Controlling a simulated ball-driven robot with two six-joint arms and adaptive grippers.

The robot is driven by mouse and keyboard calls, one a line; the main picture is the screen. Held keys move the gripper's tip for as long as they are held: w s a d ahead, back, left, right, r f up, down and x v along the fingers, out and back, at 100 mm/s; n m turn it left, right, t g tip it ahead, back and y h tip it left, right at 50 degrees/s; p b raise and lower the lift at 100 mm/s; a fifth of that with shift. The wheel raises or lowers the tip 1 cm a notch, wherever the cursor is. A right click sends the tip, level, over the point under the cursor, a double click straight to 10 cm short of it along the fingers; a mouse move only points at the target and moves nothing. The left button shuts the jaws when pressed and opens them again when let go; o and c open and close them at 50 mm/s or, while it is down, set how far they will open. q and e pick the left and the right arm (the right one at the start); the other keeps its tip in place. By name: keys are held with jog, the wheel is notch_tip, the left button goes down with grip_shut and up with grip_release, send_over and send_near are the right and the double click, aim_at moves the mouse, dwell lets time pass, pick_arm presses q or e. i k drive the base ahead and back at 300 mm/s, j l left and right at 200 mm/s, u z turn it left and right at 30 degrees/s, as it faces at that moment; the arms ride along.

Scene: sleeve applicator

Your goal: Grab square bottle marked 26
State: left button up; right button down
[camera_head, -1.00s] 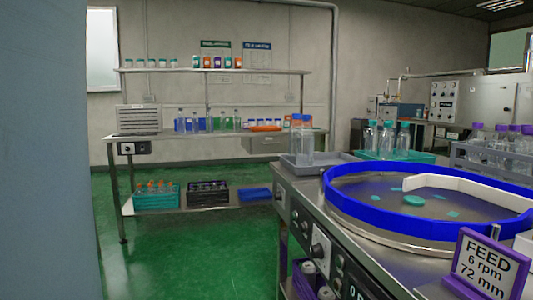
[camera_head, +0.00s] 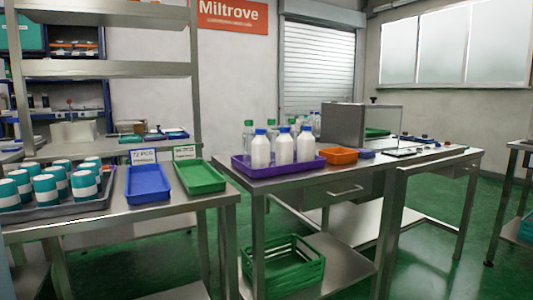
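No bottle with a readable 26 shows. White bottles with blue caps (camera_head: 283,147) stand upright in a purple tray (camera_head: 265,172) on the steel table in the middle. Clear bottles with green caps (camera_head: 248,133) stand behind them. I cannot tell from here whether any of these bottles is square, and no number on them is legible. Neither of my grippers is in view.
A near table (camera_head: 120,224) at left holds teal-and-white containers (camera_head: 47,189), a blue tray (camera_head: 147,183) and a green tray (camera_head: 199,176). An orange bin (camera_head: 339,156) sits by the purple tray. A green crate (camera_head: 289,265) is on the lower shelf. Green floor is open at right.

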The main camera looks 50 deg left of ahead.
aim_at(261, 145)
jog(key=u, duration=1.7)
jog(key=i+j, duration=0.1)
jog(key=i, duration=0.2)
jog(key=u, duration=0.05)
